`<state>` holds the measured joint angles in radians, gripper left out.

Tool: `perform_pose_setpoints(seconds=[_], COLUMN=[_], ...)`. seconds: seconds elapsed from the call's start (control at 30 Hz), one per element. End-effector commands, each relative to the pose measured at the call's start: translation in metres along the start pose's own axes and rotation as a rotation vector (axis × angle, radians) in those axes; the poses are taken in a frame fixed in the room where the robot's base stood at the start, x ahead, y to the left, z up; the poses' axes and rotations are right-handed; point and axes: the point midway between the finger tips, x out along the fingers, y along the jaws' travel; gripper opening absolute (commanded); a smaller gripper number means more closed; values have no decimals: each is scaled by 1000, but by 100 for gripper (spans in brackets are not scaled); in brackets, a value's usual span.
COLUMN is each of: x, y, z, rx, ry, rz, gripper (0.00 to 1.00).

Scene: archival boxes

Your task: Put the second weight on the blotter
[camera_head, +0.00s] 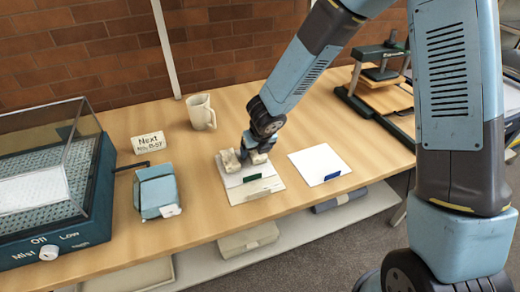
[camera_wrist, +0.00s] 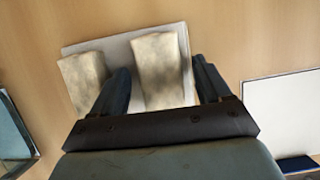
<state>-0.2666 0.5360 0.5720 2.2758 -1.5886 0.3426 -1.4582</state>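Two pale, mottled beige weights rest side by side on the far part of a whitish blotter or board on the table. The left weight (camera_head: 230,161) also shows in the wrist view (camera_wrist: 82,78). The right weight (camera_wrist: 160,65) lies between the fingers of my gripper (camera_wrist: 163,80), with narrow gaps seeming to show beside it. My gripper (camera_head: 258,148) is low over the board's far right part; its left finger stands between the two weights. The whitish board (camera_head: 262,187) has a dark green label on it. Its layers are hard to tell apart.
A white sheet (camera_head: 318,160) with a blue label lies to the right. A blue box (camera_head: 156,191) lies left, near a card reading "Next" (camera_head: 148,143) and a mug (camera_head: 201,112). A lidded humidifying tray (camera_head: 50,180) stands far left, a press (camera_head: 380,70) at right.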

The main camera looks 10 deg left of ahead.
Motion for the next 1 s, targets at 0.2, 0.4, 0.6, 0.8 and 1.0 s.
perform_pose_setpoints(seconds=[0.2,0.4,0.6,0.8,1.0], x=[0,-4,-25,-50,-75], y=[0,0,-1,-1,-2], z=[0,1,2,2,2], rx=[0,0,1,4,5], ry=[0,-1,-3,-3,-3], rz=[0,-1,-2,-2,-1], gripper=[83,83,83,83,83])
